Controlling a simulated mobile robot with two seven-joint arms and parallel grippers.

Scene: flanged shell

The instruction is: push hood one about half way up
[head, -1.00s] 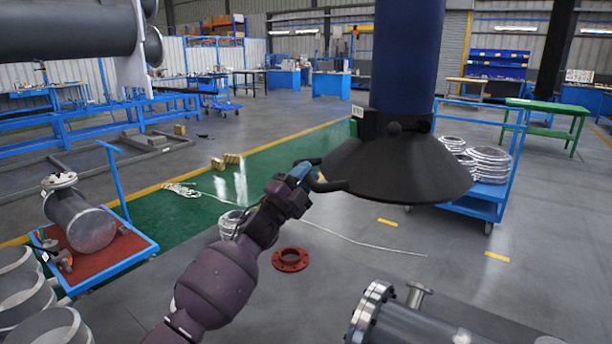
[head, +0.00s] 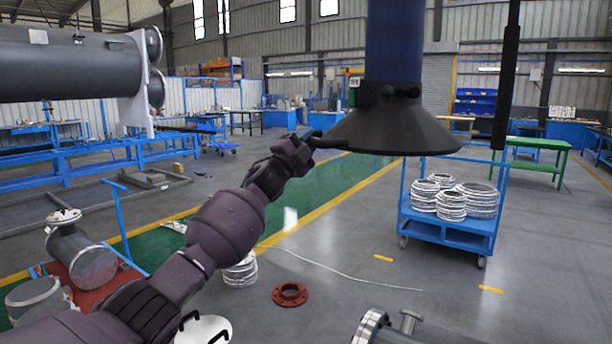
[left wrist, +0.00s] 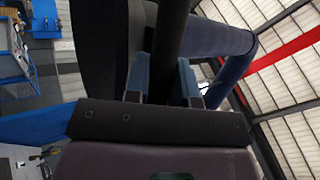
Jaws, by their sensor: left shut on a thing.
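Hood one is a dark cone-shaped hood (head: 392,132) hanging from a thick blue duct (head: 394,45), in the upper middle of the head view. My left gripper (head: 312,143) is at the hood's left side, level with its lower part. It is shut on the dark handle bar that sticks out from the rim. In the left wrist view, the bar (left wrist: 171,40) runs between the two blue-grey fingers (left wrist: 164,80), with the blue duct (left wrist: 215,38) behind. My right gripper is not in view.
A red flange ring (head: 290,294) lies below on the floor. A grey flanged pipe (head: 400,330) is at the bottom. A large dark cylinder (head: 70,70) is at upper left.

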